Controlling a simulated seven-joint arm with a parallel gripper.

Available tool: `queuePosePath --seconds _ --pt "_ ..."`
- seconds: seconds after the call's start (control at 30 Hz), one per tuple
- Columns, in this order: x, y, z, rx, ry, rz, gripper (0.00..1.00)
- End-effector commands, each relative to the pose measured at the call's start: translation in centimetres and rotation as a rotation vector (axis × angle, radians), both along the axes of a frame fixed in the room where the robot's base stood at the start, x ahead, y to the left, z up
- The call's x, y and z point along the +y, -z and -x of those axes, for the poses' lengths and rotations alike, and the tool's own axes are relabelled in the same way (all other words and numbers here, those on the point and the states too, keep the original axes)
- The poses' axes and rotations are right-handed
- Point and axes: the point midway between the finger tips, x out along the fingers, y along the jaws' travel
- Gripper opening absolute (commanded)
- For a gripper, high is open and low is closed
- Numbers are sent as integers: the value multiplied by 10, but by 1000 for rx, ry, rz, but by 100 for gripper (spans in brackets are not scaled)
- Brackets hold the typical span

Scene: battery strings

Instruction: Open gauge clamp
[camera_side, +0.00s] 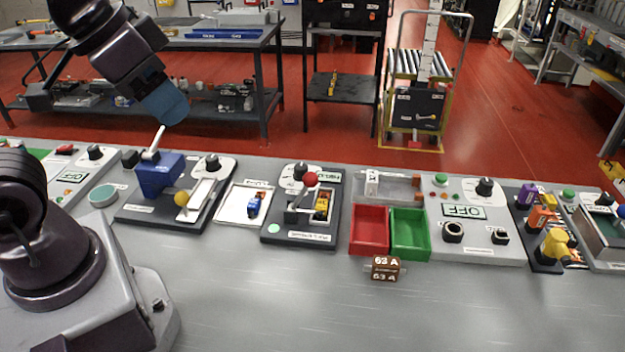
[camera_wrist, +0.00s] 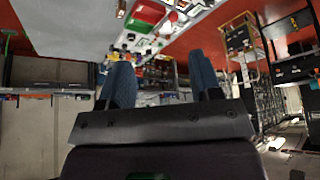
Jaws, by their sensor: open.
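A dark gauge station (camera_side: 301,239) stands on the bench in the middle of the side view. Its lever with a red ball knob (camera_side: 310,179) stands up over the cradle. A yellow block (camera_side: 321,207) sits at the right of that cradle. I cannot tell how firmly the clamp presses on it. The label is too small to read surely. My gripper (camera_side: 167,103) is high at the upper left, well apart from the gauge and above a blue box with a white lever. In the wrist view my gripper (camera_wrist: 162,78) shows two blue fingers spread apart with nothing between them.
Left of the gauge are a white tray (camera_side: 230,216) with a blue piece and the blue box (camera_side: 158,176) with a yellow ball. Right are a red bin (camera_side: 368,232), a green bin (camera_side: 409,234) and an OFF panel (camera_side: 478,247). A brown 63 A block (camera_side: 385,268) lies in front.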

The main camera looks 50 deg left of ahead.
Motion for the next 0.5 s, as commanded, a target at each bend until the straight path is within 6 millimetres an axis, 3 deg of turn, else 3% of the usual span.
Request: queuePosePath --seconds 0.27,0.5 --pt "-34 54 -27 305 182 -45 58" --pt "-54 109 -58 570 359 -250 58"
